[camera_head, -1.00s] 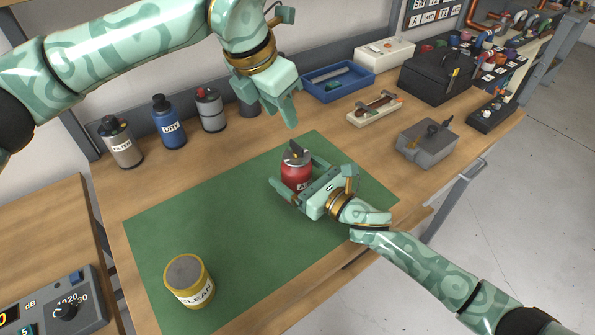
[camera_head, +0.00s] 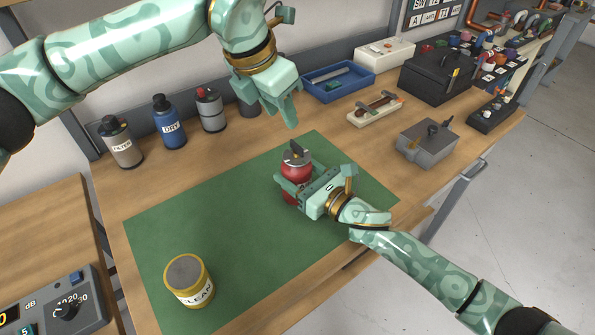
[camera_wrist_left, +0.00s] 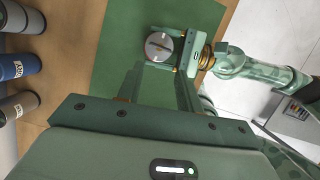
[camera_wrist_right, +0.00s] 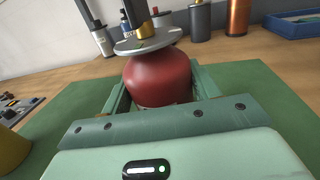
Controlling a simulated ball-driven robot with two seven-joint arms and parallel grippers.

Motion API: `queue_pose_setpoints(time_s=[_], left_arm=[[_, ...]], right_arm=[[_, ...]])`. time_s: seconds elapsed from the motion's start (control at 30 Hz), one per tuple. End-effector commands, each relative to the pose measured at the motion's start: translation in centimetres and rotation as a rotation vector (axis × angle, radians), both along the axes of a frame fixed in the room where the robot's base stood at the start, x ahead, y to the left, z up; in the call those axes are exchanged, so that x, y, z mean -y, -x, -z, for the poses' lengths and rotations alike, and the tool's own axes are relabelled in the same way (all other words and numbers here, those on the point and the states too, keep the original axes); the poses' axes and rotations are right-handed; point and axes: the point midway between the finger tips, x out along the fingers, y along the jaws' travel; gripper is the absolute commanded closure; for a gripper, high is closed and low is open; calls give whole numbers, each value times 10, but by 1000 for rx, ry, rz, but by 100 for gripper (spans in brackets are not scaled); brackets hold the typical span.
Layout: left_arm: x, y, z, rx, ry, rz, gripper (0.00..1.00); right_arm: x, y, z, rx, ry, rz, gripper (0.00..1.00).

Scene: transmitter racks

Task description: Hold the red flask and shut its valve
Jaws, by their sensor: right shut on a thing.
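The red flask (camera_head: 297,170) stands upright at the right part of the green mat. Its valve (camera_head: 296,153) is a grey disc with a dark handle on top; the left wrist view shows the valve (camera_wrist_left: 159,47) from above. My right gripper (camera_head: 295,181) is shut on the flask's body from the front right, and the right wrist view shows the red body (camera_wrist_right: 158,78) between its fingers. My left gripper (camera_head: 280,112) hangs above and behind the flask, apart from it, fingers spread and empty.
A yellow CLEAN can (camera_head: 188,280) stands at the mat's front left. FILTER (camera_head: 121,142), DRY (camera_head: 169,122) and grey (camera_head: 210,110) bottles line the back. A blue tray (camera_head: 338,82) and a grey box (camera_head: 427,142) stand right. The mat (camera_head: 190,220) is clear in its middle.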

Motion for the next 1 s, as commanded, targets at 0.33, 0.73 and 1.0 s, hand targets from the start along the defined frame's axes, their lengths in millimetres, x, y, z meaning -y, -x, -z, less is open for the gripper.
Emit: queue_pose_setpoints(time_s=[0.33, 0.73, 1.0], left_arm=[[43, -14, -24, -35, -89, -175, 73], [30, -31, -30, -368, -42, -1340, 73], [29, -28, 0, -387, -37, -1423, 73]], right_arm=[[0, 0, 0, 0, 0, 0, 73], [0, 0, 0, 0, 0, 0, 73], [0, 0, 0, 0, 0, 0, 73]])
